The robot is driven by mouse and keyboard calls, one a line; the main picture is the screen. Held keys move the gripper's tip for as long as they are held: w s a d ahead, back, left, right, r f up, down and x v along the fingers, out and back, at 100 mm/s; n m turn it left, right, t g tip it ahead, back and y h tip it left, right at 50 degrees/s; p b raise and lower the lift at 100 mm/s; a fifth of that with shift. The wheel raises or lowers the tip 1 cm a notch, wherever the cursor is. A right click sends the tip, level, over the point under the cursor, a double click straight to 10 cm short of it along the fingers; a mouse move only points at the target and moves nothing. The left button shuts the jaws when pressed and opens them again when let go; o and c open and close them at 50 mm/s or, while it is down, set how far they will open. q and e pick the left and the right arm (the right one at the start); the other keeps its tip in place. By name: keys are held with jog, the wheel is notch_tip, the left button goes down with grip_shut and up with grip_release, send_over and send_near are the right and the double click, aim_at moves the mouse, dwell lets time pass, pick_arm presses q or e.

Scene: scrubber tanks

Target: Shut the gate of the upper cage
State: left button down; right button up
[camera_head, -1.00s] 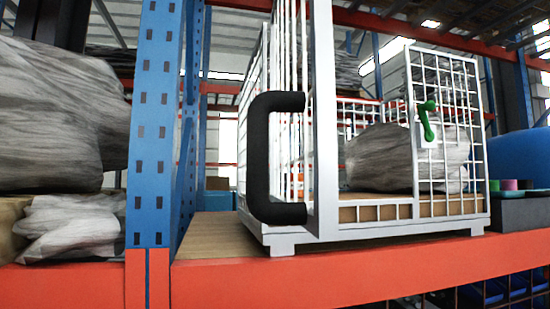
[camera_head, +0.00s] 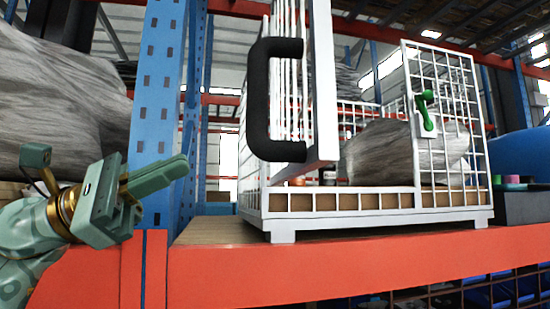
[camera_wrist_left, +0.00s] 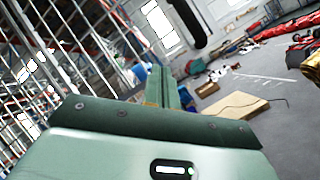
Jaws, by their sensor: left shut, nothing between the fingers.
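The white wire upper cage (camera_head: 390,198) stands on the orange shelf beam. Its gate (camera_head: 323,90) stands open, swung out toward me at the cage's left side, with a thick black handle (camera_head: 258,100). A green latch (camera_head: 427,112) sits on the cage's front right panel. My left gripper (camera_head: 187,167) is shut and empty, left of the gate and apart from the handle, in front of the blue upright. In the left wrist view its fingers (camera_wrist_left: 165,88) point away; a black bar (camera_wrist_left: 190,22) that looks like the handle is ahead. My right gripper is out of view.
The blue rack upright (camera_head: 158,100) stands just behind my left gripper. The orange beam (camera_head: 350,265) runs below the cage. A grey wrapped bundle (camera_head: 380,152) lies inside the cage, and another (camera_head: 65,105) at the left. A dark box (camera_head: 520,205) stands right of the cage.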

pick_arm(q)
jog(key=s+r+m+t+y, duration=0.1)
jog(key=s+r+m+y, duration=0.45)
jog(key=s, duration=0.45)
jog(key=m+p, duration=0.1)
jog(key=p, duration=0.2)
send_near(310, 98)
jog(key=d, duration=0.5)
jog(key=shift+w+d, duration=0.1)
jog(key=shift+w, duration=0.15)
jog(key=shift+w+d+f, duration=0.1)
jog(key=shift+d, duration=0.7)
jog(key=shift+t, duration=0.4)
